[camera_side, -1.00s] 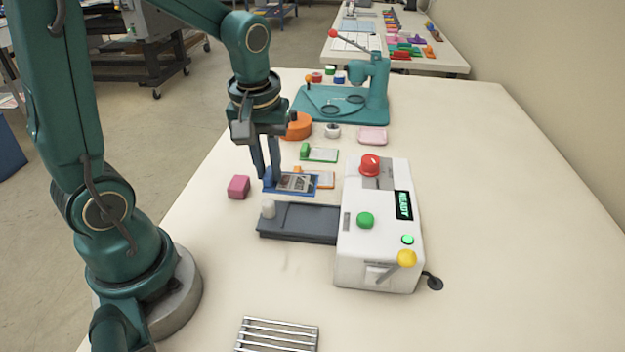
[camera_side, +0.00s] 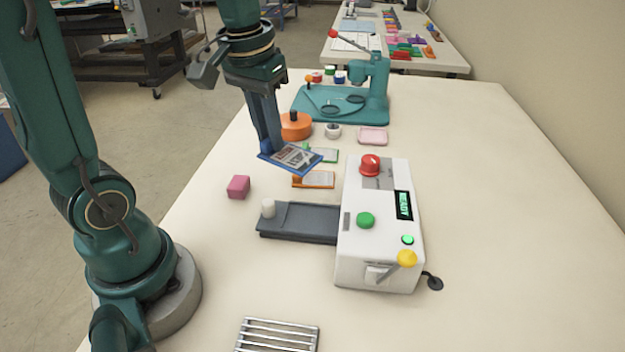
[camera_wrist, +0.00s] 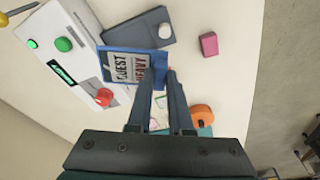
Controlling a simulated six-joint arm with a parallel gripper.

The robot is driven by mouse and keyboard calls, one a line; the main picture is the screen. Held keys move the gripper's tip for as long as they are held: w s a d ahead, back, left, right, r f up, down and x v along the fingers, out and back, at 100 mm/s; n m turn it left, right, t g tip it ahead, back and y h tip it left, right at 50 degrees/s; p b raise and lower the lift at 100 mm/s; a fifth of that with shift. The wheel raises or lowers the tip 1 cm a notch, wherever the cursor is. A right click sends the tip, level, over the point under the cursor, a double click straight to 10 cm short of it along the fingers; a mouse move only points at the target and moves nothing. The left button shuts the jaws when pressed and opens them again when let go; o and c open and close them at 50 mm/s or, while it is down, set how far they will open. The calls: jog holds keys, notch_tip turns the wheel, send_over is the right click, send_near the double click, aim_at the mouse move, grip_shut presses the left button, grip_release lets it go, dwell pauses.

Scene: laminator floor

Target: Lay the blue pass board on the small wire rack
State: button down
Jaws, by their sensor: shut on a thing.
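The blue pass board (camera_side: 291,158) carries a printed card and hangs in the air above the table, slightly tilted. My gripper (camera_side: 268,150) is shut on its left edge in the side view. In the wrist view the board (camera_wrist: 128,68) extends beyond the fingertips of my gripper (camera_wrist: 162,78), its card print readable in part. The small wire rack (camera_side: 277,336) lies on the table at the front, cut off by the bottom edge of the side view. It is empty and well apart from the board.
A white laminator (camera_side: 378,235) with a grey feed tray (camera_side: 305,222) stands mid-table, between board and rack. A pink block (camera_side: 238,187), an orange board (camera_side: 316,180), a green board (camera_side: 325,155) and an orange roll (camera_side: 296,126) are nearby. The table left of the rack is clear.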

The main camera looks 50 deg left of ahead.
jog(key=d+m, duration=0.1)
jog(key=d+r+m, duration=0.1)
jog(key=w+d+m, duration=0.1)
jog(key=shift+w+r, duration=0.1)
jog(key=shift+r, duration=0.15)
jog(key=shift+r+m, duration=0.3)
jog(key=shift+m, duration=0.1)
jog(key=shift+w+r, duration=0.2)
jog(key=shift+w+d+r, duration=0.2)
jog(key=shift+w+r, duration=0.05)
jog(key=shift+w, duration=0.4)
jog(key=shift+w+d+r, duration=0.15)
jog(key=shift+w+r, duration=0.1)
jog(key=shift+w, duration=0.35)
jog(key=w+d+m, duration=0.2)
jog(key=w+d, duration=0.1)
jog(key=m+h, duration=0.2)
jog(key=m, duration=0.5)
send_over(435, 326)
jog(key=shift+g, duration=0.3)
jog(key=f, duration=1.4)
jog(key=shift+s+a, duration=0.2)
jog(key=shift+s, duration=0.05)
jog(key=shift+f, duration=2.05)
